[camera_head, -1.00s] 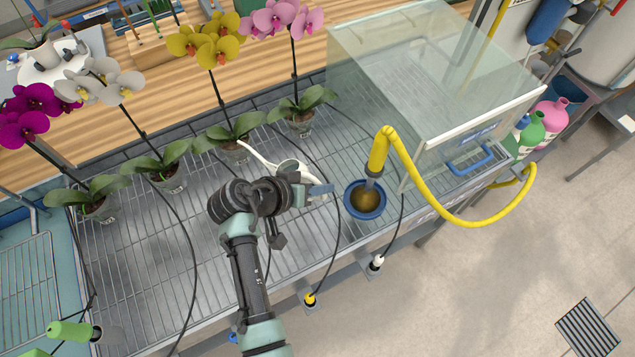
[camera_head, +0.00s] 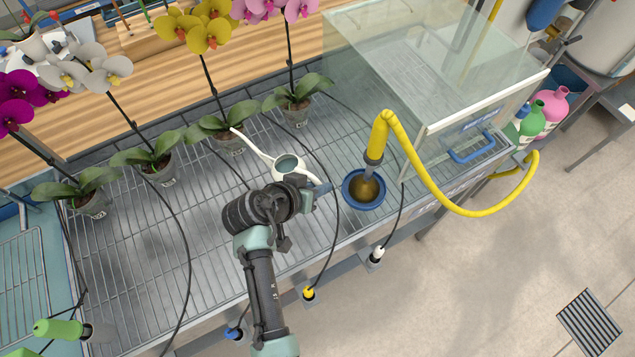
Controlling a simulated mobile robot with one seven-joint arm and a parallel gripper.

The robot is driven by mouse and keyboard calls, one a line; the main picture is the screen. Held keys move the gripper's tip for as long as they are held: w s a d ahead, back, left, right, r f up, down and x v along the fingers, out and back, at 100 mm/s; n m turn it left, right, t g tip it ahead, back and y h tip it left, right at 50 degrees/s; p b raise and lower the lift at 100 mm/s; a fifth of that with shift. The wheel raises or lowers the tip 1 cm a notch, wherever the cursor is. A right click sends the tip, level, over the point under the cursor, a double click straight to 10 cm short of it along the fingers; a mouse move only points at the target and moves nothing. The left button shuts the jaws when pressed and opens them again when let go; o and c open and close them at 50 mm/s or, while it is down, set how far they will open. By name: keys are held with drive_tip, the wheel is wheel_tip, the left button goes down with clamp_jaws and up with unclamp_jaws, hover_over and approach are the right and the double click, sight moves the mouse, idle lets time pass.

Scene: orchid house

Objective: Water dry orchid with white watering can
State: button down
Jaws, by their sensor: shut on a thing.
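The white watering can (camera_head: 291,176) is at the middle of the wire-rack bench, its long spout pointing up and left toward the yellow orchid's pot. Its round opening faces up. My gripper (camera_head: 313,195) is shut on the can at its near right side; the grip itself is partly hidden by my wrist. Potted orchids stand in a row along the back: magenta (camera_head: 90,200), white (camera_head: 158,168), yellow (camera_head: 230,135) and pink (camera_head: 295,108). I cannot tell from the pots which one is dry. The spout tip is close to the yellow orchid's pot.
A glass case (camera_head: 430,70) fills the right end. Black cables cross the rack (camera_head: 215,260). A green-handled tool (camera_head: 58,329) is at lower left.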

drive_tip(key=shift+f, duration=0.1)
drive_tip(key=shift+d, duration=0.1)
drive_tip(key=shift+s+d+r+m+t+y+p, duration=0.2)
drive_tip(key=shift+s+d+r+p, duration=0.1)
drive_tip(key=shift+d+r+p, duration=0.25)
drive_tip(key=shift+s+d+r+m+t+y+p, duration=0.1)
drive_tip(key=shift+s+d+r+y+p, duration=0.15)
drive_tip(key=shift+d+p, duration=0.35)
drive_tip(key=shift+a, duration=0.1)
drive_tip(key=shift+y, duration=0.25)
drive_tip(key=shift+s+d+r+p, duration=0.2)
drive_tip(key=shift+s+d+p, duration=0.45)
drive_tip(key=shift+d, duration=0.35)
drive_tip(key=shift+s+d+r+p, duration=0.2)
drive_tip(key=shift+s+d+p, duration=0.4)
drive_tip(key=shift+d, duration=0.35)
